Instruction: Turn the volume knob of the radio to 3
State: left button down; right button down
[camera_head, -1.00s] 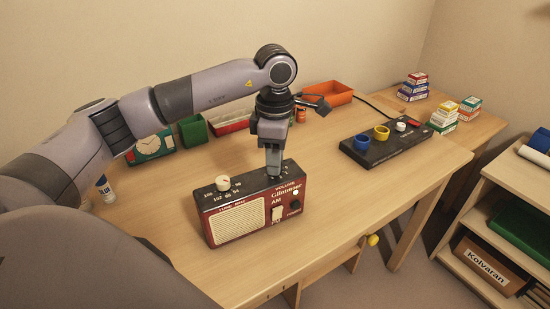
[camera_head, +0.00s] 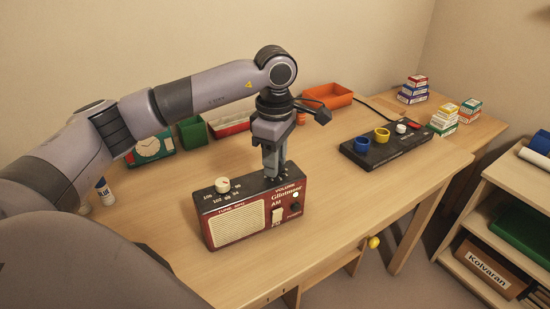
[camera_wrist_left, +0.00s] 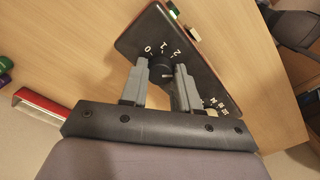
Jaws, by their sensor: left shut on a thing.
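The red and black radio (camera_head: 238,221) stands on the desk, its speaker grille facing front. My left gripper (camera_head: 271,174) points down onto the right part of the radio's top and is shut on the volume knob. In the left wrist view, the two grey fingers (camera_wrist_left: 161,76) sit either side of the dark round volume knob (camera_wrist_left: 160,66). White numbers 0, 1 and 2 show on the black top (camera_wrist_left: 200,66) beside it; other marks are partly hidden by the fingers. I cannot tell clearly which number the knob points to. A cream tuning knob (camera_head: 222,184) stands on the radio's left. My right gripper is not in view.
A black panel (camera_head: 385,150) with blue, yellow and white knobs lies to the right.

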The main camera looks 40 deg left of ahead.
pick_arm(q)
jog(key=c, duration=0.8)
grip_release()
jog(key=shift+r, duration=3.65)
